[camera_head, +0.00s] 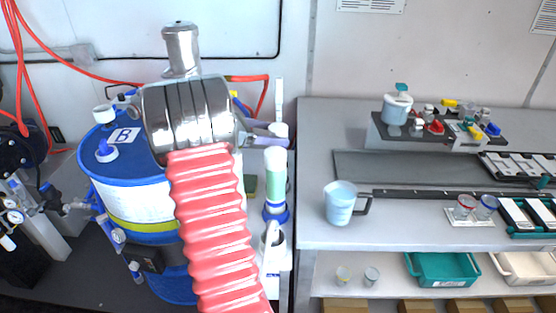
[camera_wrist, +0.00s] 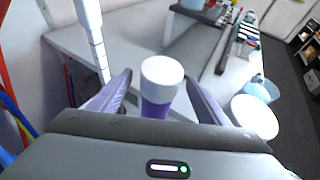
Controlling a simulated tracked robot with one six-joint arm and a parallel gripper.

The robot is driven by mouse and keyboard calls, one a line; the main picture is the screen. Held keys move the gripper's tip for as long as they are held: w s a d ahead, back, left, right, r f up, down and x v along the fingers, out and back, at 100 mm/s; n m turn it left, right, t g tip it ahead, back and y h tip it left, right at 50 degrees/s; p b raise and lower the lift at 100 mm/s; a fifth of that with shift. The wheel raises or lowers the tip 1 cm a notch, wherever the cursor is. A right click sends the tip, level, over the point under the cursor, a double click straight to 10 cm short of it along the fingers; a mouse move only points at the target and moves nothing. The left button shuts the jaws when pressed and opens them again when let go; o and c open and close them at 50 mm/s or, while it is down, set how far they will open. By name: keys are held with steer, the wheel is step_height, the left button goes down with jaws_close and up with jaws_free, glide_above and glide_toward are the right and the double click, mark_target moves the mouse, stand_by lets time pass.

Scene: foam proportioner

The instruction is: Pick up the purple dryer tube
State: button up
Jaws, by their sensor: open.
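The purple dryer tube (camera_wrist: 157,109) stands upright in the middle of the wrist view, with a wide white cap on top. My gripper (camera_wrist: 159,77) is open, with one purple-grey finger on each side of the tube. Gaps show between the fingers and the tube in the wrist view. In the head view my gripper (camera_head: 264,133) is small, at the end of my arm. A white cap, likely the tube's, shows at the fingertips there. The tube's lower part is hidden in both views.
A green-and-white tube (camera_head: 275,180) stands in front of my gripper. A white post (camera_wrist: 92,32) rises close by on the left in the wrist view. A blue drum (camera_head: 126,190) is at left. The bench (camera_head: 310,150) at right holds a jug (camera_head: 340,204).

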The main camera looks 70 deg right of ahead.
steer(key=shift+x, duration=1.15)
jaws_close()
stand_by(0.4)
